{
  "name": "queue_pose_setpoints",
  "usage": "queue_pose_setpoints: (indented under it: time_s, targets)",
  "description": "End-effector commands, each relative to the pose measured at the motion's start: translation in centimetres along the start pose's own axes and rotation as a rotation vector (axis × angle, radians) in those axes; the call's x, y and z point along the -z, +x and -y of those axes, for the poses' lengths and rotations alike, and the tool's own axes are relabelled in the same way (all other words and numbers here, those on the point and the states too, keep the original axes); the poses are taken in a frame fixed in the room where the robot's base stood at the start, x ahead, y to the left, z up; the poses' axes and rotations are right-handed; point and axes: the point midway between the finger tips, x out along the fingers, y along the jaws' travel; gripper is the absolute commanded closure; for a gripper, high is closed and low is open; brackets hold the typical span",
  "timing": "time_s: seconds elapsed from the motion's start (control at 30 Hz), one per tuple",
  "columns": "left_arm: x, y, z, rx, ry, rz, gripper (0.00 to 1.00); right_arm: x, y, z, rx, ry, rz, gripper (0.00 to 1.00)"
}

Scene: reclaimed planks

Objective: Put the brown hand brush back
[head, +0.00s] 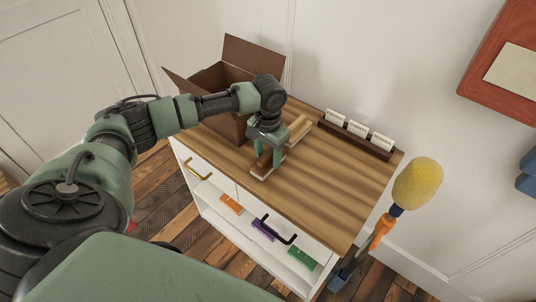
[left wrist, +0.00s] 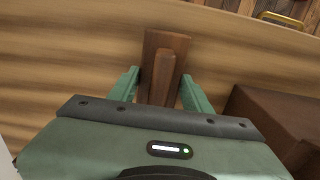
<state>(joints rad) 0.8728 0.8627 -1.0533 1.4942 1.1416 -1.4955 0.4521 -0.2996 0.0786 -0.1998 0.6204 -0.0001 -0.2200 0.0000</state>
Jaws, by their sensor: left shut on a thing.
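The brown hand brush (head: 263,166) is at the left front part of the wooden top (head: 335,185), beside the cardboard box. My left gripper (head: 266,151) is shut on it from above. In the left wrist view the brush (left wrist: 165,52) shows as a dark brown block with a narrower raised bar, between the two green fingers (left wrist: 158,92). A lighter tan piece with a pale edge (head: 299,128) shows just behind the gripper; I cannot tell whether it is part of the brush. Whether the brush touches the top is unclear. My right gripper is not in view.
An open cardboard box (head: 213,78) stands behind my left arm. A dark rack with white cards (head: 357,136) lines the back edge. Orange, purple and green pieces (head: 302,258) show along the cabinet front. A yellow sponge-headed tool (head: 417,184) stands at the right. The top's middle is clear.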

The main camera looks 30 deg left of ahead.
Motion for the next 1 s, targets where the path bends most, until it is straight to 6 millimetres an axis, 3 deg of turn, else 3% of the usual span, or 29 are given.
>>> queue_pose_setpoints:
  time_s: [0.07, 0.1, 0.13, 0.17, 0.57, 1.0]
  targets:
    - [0.0, 0.1, 0.0, 0.000, -0.001, 0.000, 0.84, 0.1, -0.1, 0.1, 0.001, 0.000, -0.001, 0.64]
    - [0.0, 0.1, 0.0, 0.000, -0.001, 0.000, 0.40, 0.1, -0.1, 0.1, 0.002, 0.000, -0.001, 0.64]
    - [0.0, 0.1, 0.0, 0.000, 0.000, 0.000, 0.32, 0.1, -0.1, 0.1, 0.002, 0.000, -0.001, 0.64]
    - [0.0, 0.1, 0.0, 0.000, 0.000, 0.000, 0.30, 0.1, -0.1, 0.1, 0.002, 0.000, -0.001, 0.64]
    - [0.1, -0.6, 0.0, -0.001, 0.000, -0.001, 0.30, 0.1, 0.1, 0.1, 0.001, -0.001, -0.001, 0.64]
    - [0.1, -9.1, 0.0, -0.001, 0.000, -0.004, 0.30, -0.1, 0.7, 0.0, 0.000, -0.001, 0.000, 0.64]
